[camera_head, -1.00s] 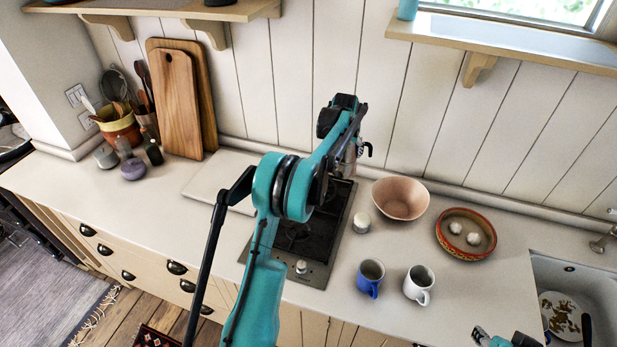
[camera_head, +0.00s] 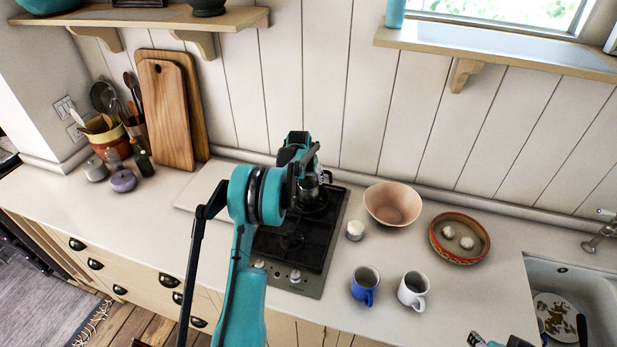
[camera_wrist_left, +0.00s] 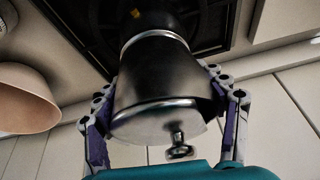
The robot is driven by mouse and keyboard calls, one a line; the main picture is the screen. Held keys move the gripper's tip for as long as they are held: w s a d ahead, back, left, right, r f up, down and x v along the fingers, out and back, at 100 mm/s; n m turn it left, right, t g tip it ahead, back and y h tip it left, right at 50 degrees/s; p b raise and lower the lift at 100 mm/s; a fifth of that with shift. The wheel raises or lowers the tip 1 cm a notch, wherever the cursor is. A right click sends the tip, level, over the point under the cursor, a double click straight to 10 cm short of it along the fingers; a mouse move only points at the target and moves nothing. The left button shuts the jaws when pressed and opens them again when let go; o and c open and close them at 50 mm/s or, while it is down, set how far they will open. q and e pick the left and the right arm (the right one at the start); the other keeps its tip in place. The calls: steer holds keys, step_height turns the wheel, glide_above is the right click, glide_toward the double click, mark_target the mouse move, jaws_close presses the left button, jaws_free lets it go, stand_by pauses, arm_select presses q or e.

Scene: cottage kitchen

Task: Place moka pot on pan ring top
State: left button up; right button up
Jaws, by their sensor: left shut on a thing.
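The dark metal moka pot (camera_head: 311,186) is in my left gripper over the rear part of the black hob (camera_head: 330,222). In the left wrist view the pot (camera_wrist_left: 158,85) fills the middle, its silver-rimmed lid and knob nearest the camera. My left gripper (camera_head: 304,172) has its fingers on both sides of the pot, also in the wrist view (camera_wrist_left: 165,95). The pot's base is against or just above the rear pan ring (camera_head: 316,205); I cannot tell if they touch. My right gripper (camera_head: 492,341) is partly visible at the bottom edge, its opening unclear.
A pink bowl (camera_head: 393,205) and a small white jar (camera_head: 355,230) stand right of the hob. Blue (camera_head: 365,286) and white (camera_head: 413,291) mugs stand in front. A red dish (camera_head: 460,238) is farther right. Cutting boards (camera_head: 166,115) lean on the wall at left.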

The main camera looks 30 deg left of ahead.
arm_select(q)
steer(key=o, duration=1.9)
steer(key=shift+f, duration=0.1)
steer(key=shift+d, duration=0.1)
